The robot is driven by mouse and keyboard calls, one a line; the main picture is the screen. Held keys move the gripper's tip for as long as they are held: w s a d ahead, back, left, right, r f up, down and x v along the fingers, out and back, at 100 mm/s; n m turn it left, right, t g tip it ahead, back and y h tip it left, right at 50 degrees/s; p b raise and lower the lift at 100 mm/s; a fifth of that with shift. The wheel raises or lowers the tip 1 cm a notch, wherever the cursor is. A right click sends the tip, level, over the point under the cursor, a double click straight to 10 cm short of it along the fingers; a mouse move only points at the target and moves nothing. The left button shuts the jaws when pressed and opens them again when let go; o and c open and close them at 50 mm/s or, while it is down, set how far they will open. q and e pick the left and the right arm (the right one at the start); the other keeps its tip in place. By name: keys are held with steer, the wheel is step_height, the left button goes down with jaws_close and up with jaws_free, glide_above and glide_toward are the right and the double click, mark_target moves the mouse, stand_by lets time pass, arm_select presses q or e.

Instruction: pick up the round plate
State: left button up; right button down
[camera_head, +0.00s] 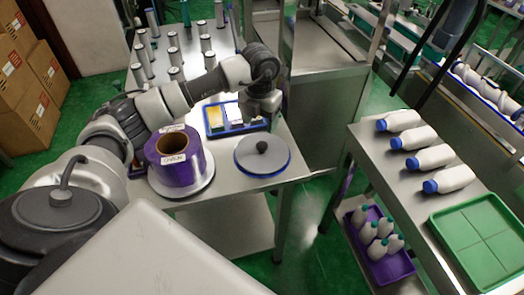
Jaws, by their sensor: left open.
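The round plate (250,158) is a grey disc with a blue rim and a dark knob in its middle. It lies flat near the front right corner of the steel table (232,192). My left arm reaches in from the left, and its gripper (262,118) points down behind the plate, by the right end of a blue tray (216,133). The gripper is open and appears apart from the plate; its fingertips are small and hard to make out. My right gripper is not in view.
A purple roll (180,172) stands on a silver disc left of the plate. Several grey cylinders (173,55) stand at the table's back. Right of a floor gap, another table holds white bottles (430,158) and a green tray (485,243); a purple crate (390,268) sits below.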

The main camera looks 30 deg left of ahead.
mark_target(262, 144)
arm_select(q)
step_height(262, 144, down, 4)
steer(key=shift+r, duration=0.25)
steer(key=shift+w+d+f+p, duration=0.15)
steer(key=shift+f+p, duration=0.3)
steer(key=shift+f, duration=0.9)
steer(key=shift+w+f+p, duration=0.1)
steer(key=shift+f+p, duration=0.3)
steer(key=shift+f, duration=0.95)
steer(key=c, duration=1.1)
steer(key=shift+r, duration=0.2)
